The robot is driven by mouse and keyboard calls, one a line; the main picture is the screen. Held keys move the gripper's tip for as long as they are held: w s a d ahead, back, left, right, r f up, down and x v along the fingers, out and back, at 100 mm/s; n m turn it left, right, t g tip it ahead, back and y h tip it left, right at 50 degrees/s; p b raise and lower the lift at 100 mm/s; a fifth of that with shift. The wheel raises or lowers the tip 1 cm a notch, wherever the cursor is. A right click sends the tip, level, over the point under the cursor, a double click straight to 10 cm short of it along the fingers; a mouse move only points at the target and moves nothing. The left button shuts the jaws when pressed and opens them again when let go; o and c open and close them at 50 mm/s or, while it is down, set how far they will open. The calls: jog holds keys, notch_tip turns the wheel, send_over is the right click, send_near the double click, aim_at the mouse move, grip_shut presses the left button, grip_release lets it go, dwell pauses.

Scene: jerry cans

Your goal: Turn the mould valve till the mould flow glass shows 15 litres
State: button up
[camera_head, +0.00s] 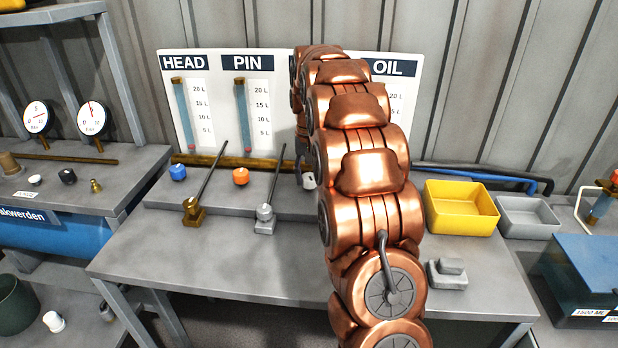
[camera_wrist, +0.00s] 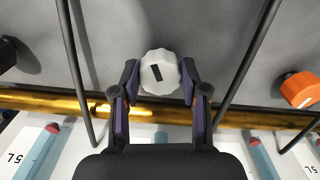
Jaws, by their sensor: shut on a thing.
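A white faceted knob (camera_wrist: 158,72) with a short black mark, slightly tilted from vertical, sits between my gripper's (camera_wrist: 159,78) two fingers in the wrist view. The fingers are closed on its opposite sides. In the head view only a bit of the white knob (camera_head: 309,181) shows beside my arm, with the gripper mostly hidden. The gauge board (camera_head: 224,139) carries the labels HEAD, PIN and OIL. My arm covers the part between PIN and OIL, so no mould label or reading shows. In the wrist view, lower ends of glasses with red marks (camera_wrist: 52,128) show, but no level can be read.
A blue knob (camera_head: 178,173) and an orange knob (camera_head: 241,176) stand to the left. A brass lever (camera_head: 194,207) and a grey lever (camera_head: 265,216) rise from the bench. A yellow bin (camera_head: 461,222) and a grey bin (camera_head: 528,229) stand at right. The bench's left front is clear.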

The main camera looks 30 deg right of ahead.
aim_at(309, 177)
jog(key=shift+m, duration=0.6)
jog(key=o, duration=1.1)
jog(key=shift+o, duration=0.2)
notch_tip(309, 177, up, 12)
dwell(0.3)
jog(key=shift+a, duration=0.15)
dwell(0.5)
